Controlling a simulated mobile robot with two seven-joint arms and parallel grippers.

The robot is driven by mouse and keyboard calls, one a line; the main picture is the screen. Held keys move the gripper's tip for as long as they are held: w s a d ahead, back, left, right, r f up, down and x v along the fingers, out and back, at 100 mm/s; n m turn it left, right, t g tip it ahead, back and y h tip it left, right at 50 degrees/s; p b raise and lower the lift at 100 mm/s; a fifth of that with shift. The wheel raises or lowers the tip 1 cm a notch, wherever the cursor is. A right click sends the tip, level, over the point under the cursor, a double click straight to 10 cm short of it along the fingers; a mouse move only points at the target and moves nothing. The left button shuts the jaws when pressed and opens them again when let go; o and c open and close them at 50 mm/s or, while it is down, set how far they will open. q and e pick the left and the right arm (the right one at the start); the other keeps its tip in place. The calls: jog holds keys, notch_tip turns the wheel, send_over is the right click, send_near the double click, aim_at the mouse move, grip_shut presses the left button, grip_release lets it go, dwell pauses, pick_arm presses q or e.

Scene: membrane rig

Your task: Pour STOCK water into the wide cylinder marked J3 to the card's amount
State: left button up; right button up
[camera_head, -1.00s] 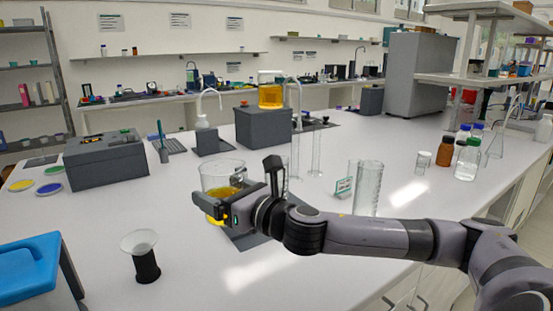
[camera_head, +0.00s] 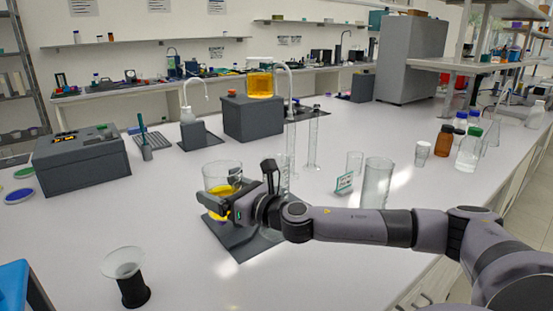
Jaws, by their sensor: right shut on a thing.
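My right gripper (camera_head: 218,203) comes in from the right and is shut on a clear beaker (camera_head: 222,172) with amber liquid in its lower part. The beaker is over a dark mat (camera_head: 240,245); the gripper hides its lower side, so I cannot tell if it touches the mat. A wide clear cylinder (camera_head: 377,183) stands upright to the right, partly behind my right arm. No J3 or STOCK mark is readable. A small card (camera_head: 344,183) stands just left of the cylinder; its text is too small to read. My left gripper is not in view.
Slim cylinders (camera_head: 313,145) stand behind the gripper. A grey block (camera_head: 252,118) bears a vessel of amber liquid (camera_head: 259,82). A funnel on a black stand (camera_head: 130,285) is front left. The left bench is mostly clear.

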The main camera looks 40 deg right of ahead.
jog(key=shift+r, duration=0.15)
jog(key=shift+r, duration=0.1)
